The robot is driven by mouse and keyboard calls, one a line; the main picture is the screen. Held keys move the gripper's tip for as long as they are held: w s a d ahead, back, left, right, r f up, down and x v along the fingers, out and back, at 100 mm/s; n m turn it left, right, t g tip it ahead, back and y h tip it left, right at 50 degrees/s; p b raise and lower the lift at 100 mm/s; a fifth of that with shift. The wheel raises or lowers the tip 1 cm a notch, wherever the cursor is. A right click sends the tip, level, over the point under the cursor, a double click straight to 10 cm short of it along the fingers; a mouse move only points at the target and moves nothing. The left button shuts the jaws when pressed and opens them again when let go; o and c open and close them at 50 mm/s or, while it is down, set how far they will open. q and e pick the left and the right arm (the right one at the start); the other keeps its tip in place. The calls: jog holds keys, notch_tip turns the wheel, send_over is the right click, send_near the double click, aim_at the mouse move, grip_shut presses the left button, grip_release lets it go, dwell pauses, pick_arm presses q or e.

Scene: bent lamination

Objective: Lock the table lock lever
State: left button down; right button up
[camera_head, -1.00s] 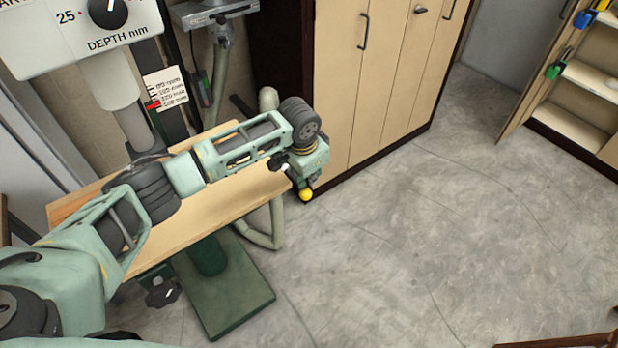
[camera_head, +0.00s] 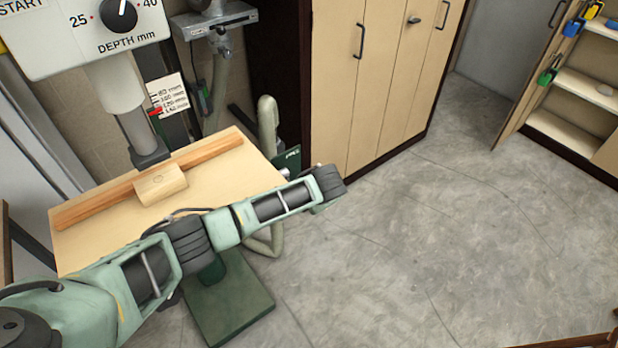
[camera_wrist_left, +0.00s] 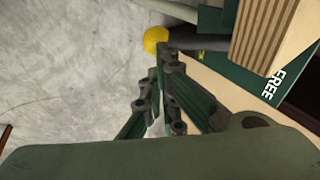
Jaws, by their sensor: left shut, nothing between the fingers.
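The lock lever's yellow ball knob (camera_wrist_left: 155,40) and its dark shaft (camera_wrist_left: 198,44) show at the top of the left wrist view. A green plate marked FREE (camera_wrist_left: 270,88) lies beside the shaft; its edge also shows in the head view (camera_head: 289,160). My left gripper (camera_wrist_left: 165,56) is shut and empty, its tips close below the knob and shaft. I cannot tell whether they touch. In the head view the knob and gripper are hidden behind my left wrist. The tan table (camera_head: 90,245) stands under the drill. My right gripper is not in view.
A wooden fence (camera_head: 210,150) and a wooden block (camera_head: 160,186) lie on the table. A grey hose (camera_head: 268,125) hangs behind it. Closed tan cabinets (camera_head: 385,70) stand at the back, with an open shelf unit (camera_head: 565,125) at the right. The concrete floor (camera_head: 430,240) is clear.

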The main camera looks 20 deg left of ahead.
pick_arm(q)
jog(key=shift+w+a+f, duration=0.1)
jog(key=shift+a+f, duration=0.2)
jog(key=shift+f, duration=0.35)
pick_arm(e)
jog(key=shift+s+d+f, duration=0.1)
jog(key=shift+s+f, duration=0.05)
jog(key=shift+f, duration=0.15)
pick_arm(q)
jog(key=shift+f, duration=0.15)
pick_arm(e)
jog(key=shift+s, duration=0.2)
